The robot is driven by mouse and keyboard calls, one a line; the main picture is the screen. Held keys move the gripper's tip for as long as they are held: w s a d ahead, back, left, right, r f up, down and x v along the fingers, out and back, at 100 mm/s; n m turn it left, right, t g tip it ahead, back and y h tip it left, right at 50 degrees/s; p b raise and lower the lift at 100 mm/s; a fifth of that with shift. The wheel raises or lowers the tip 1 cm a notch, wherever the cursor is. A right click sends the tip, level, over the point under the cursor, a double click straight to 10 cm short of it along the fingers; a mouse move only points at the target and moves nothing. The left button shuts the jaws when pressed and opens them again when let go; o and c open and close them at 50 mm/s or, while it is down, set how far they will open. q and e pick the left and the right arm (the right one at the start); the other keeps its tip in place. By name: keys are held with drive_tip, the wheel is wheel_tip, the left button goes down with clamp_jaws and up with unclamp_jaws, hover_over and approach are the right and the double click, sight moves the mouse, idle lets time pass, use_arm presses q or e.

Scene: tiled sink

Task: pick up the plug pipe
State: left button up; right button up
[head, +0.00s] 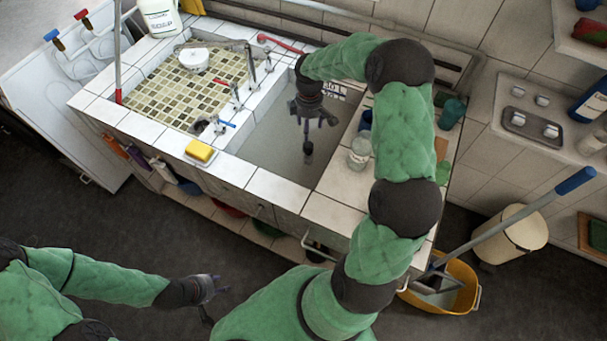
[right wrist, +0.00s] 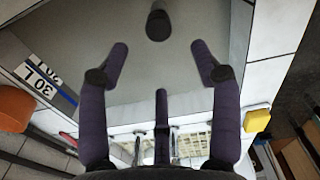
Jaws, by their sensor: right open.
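A dark, rounded piece that looks like the plug pipe (head: 308,150) stands in the grey sink basin (head: 272,140). It also shows in the right wrist view (right wrist: 158,25), at the top centre, past the fingertips. My right gripper (head: 315,116) hangs over the basin, above and close to this piece. In the right wrist view, its fingers (right wrist: 159,60) are spread wide with nothing between them. My left gripper (head: 215,298) is low at the left, over the floor and away from the counter, with its fingers apart and empty.
A tiled tray with a faucet (head: 195,85) lies left of the basin. A yellow sponge (head: 200,151) sits on the front edge. A glass jar (head: 359,153) stands right of the basin near my right arm. A yellow mop bucket (head: 455,290) is on the floor.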

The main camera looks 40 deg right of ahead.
sight(308, 144)
drive_tip(key=shift+w+f+b, duration=0.45)
drive_tip(key=shift+w+f, duration=0.05)
drive_tip(key=shift+f, duration=0.6)
wheel_tip(308, 144, down, 5)
drive_tip(key=shift+r+b, duration=0.1)
drive_tip(key=shift+b, duration=0.5)
drive_tip(key=f, duration=0.1)
drive_tip(key=f+b, duration=0.1)
drive_tip(key=f, duration=0.2)
drive_tip(key=shift+s+d+f, duration=0.1)
drive_tip(key=shift+s+f, duration=0.15)
drive_tip(key=shift+s, duration=0.15)
drive_tip(key=shift+f+b, duration=0.3)
drive_tip(key=shift+f, duration=0.15)
use_arm(q)
drive_tip(key=f, duration=0.2)
drive_tip(key=w+f, duration=0.1)
drive_tip(key=f, duration=0.1)
drive_tip(key=shift+f, duration=0.2)
use_arm(e)
clamp_jaws()
